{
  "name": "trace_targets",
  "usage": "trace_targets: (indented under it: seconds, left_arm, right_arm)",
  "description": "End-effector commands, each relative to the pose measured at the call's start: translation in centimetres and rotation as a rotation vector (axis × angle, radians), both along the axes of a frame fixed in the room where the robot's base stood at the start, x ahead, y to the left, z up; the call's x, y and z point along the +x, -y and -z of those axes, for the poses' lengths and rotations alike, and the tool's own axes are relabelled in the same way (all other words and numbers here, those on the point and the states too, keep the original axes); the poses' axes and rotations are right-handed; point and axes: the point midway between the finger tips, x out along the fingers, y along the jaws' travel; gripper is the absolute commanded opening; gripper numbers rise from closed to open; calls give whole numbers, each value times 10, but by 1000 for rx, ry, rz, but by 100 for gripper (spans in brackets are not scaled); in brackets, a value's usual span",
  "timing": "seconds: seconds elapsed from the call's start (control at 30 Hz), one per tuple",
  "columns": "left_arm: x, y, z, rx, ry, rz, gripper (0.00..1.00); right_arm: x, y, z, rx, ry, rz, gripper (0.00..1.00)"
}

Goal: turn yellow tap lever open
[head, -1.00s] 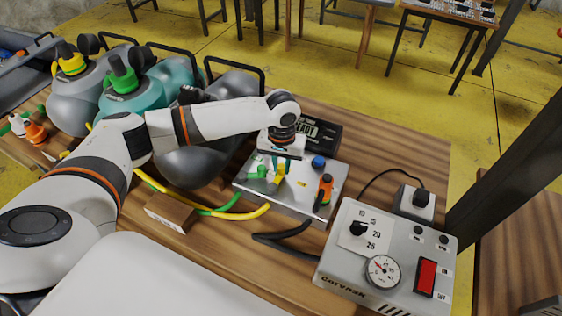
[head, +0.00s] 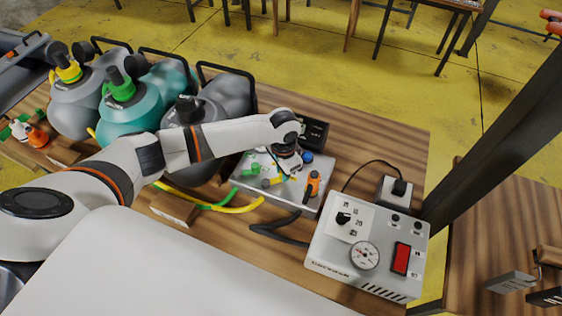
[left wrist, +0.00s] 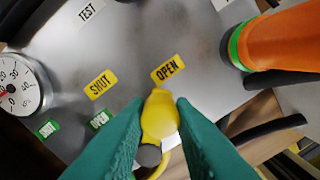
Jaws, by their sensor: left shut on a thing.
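The yellow tap lever (left wrist: 160,115) lies between the two teal fingers of my left gripper (left wrist: 160,130), which is shut on it. Its yellow end sits just below the yellow OPEN label (left wrist: 168,69); the SHUT label (left wrist: 99,84) is to its left. In the head view the lever (head: 276,181) shows small on the grey tap panel (head: 250,196), below my left gripper (head: 288,172). The fingers there are small and partly hidden by my wrist. My right gripper is not in view.
An orange tap (head: 312,186) stands right of the lever, a green tap (head: 248,169) left. The black display box (head: 315,132) is partly behind my wrist. A grey control box (head: 385,265) stands in front right.

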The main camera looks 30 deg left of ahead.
Motion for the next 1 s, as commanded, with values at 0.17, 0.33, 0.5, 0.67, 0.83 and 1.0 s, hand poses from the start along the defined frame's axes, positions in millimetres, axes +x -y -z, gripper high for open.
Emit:
trace_targets:
  seconds: [0.17, 0.33, 0.5, 0.67, 0.83, 1.0]
  left_arm:
    - [-4, 5, -3, -3, 2, 103, 0]
    - [-6, 7, -2, -3, 3, 166, 0]
    - [-7, 8, -1, -3, 4, 196, 0]
    - [-7, 8, -1, -3, 4, 204, 0]
    - [-7, 8, -1, -3, 4, 205, 0]
    - [-8, 8, -1, -3, 3, 205, 32]
  right_arm:
    - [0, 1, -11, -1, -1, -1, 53]
    - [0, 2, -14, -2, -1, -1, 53]
    - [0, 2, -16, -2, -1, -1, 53]
    - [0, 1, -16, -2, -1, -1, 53]
    - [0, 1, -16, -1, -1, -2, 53]
    - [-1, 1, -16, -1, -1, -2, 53]
